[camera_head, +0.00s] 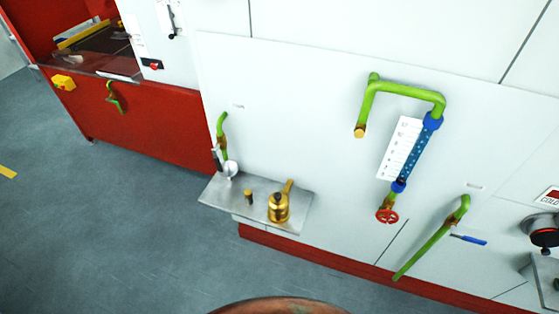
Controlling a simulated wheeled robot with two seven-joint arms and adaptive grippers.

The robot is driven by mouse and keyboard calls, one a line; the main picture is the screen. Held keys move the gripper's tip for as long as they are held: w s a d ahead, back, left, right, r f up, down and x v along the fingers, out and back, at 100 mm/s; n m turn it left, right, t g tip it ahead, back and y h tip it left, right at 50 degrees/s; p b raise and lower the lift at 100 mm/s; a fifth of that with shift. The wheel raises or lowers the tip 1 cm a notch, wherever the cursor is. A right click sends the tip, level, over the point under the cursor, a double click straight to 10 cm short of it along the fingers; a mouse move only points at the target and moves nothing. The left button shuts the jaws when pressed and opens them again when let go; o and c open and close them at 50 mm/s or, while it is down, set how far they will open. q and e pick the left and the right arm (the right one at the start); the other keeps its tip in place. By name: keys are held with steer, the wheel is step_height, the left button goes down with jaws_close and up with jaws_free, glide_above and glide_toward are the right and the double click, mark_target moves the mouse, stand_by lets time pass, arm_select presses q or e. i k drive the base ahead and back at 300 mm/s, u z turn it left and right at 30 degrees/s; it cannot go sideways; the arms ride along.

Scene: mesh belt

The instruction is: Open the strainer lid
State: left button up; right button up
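A brass fitting (278,207) with a rounded body and a short angled stem sits on a small grey metal shelf (238,208) against the white wall. It may be the strainer, but I cannot tell where its lid is or whether it is open or shut. A smaller brass piece (248,197) stands to its left on the same shelf. Neither of my grippers is in view.
Green pipes (405,89) and a red handwheel (387,216) are on the white wall. A blue-handled valve (470,240) is at the right. A red machine (150,125) stands at the left. The grey floor (100,230) in front is clear.

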mark_target(278, 201)
steer(key=z, duration=0.7)
steer(key=k, duration=0.35)
steer(key=u, duration=1.05)
